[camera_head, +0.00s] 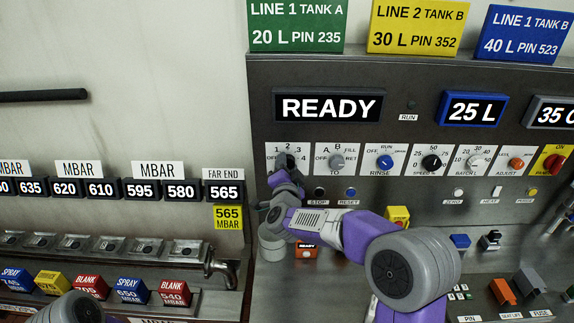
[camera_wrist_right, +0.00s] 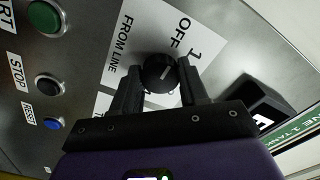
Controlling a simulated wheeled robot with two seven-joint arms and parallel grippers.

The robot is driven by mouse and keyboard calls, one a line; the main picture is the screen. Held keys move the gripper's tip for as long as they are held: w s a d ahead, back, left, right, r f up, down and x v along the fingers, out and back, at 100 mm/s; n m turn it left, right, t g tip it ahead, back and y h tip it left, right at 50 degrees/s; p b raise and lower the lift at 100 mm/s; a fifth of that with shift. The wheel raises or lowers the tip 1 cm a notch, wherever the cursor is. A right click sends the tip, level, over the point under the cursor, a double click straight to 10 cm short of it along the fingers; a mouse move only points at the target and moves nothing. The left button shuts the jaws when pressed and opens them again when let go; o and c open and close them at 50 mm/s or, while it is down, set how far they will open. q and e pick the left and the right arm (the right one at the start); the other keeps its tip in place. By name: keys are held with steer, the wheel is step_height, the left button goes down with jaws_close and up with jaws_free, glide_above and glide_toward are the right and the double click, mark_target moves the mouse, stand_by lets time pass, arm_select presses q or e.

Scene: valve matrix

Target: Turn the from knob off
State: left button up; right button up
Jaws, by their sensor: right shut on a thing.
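The from knob is a round black knob (camera_wrist_right: 159,72) with a white pointer line, on a white plate marked FROM LINE, OFF and 1 in the right wrist view. The pointer slants toward the OFF and 1 side; I cannot tell which mark it meets. My right gripper (camera_wrist_right: 160,88) has a dark finger on each side of the knob and is shut on it. In the head view, my right gripper (camera_head: 286,168) covers most of the knob on the leftmost dial plate (camera_head: 271,152). My left gripper is not in view.
To the right are the TO knob (camera_head: 336,161), blue RINSE knob (camera_head: 384,162) and black speed knob (camera_head: 431,162). STOP (camera_head: 319,192) and RESET (camera_head: 348,191) buttons sit below. A READY display (camera_head: 328,106) is above. A pipe elbow (camera_head: 222,268) stands lower left.

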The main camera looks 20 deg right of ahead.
stand_by(0.4)
steer(key=o, duration=1.1)
steer(key=shift+c, duration=0.2)
steer(key=v, duration=0.7)
steer(key=shift+s, duration=0.3)
steer(key=shift+a, duration=0.1)
